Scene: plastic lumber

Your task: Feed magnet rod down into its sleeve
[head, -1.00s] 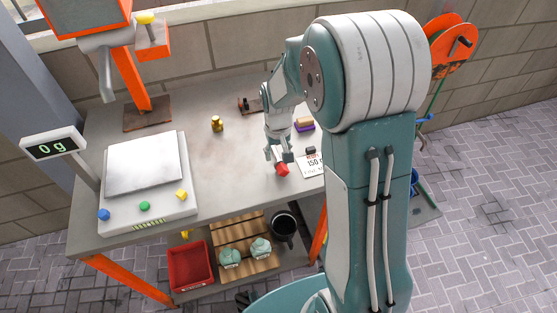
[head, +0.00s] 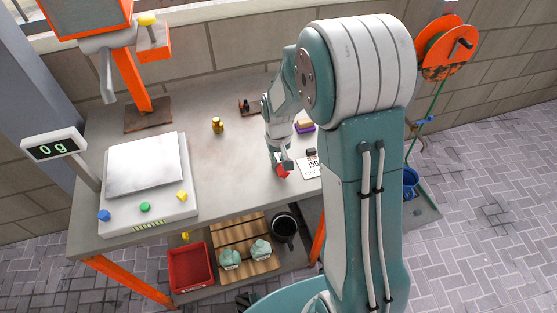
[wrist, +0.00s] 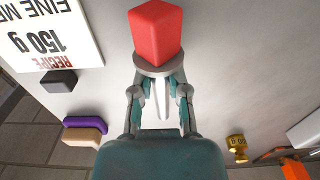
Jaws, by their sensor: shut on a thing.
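A red block-shaped piece (wrist: 155,32) with a grey round collar at its near end shows in the wrist view. A pale narrow shaft (wrist: 161,100) runs back from the collar between my fingers. This looks like the magnet rod, though I cannot be sure. My gripper (wrist: 158,80) is shut on it near the collar. In the head view my gripper (head: 281,164) is low over the workbench's front part, with the red piece (head: 282,172) at its fingertips, partly covered. I cannot tell whether it touches the bench. I cannot clearly identify the sleeve.
The recipe card (head: 311,167), a dark block (head: 311,152) and a purple-and-tan block (head: 304,126) lie right of my gripper. A brass weight (head: 217,125) and scale (head: 145,165) stand left. A wooden stand (head: 250,106) is behind. The bench middle is clear.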

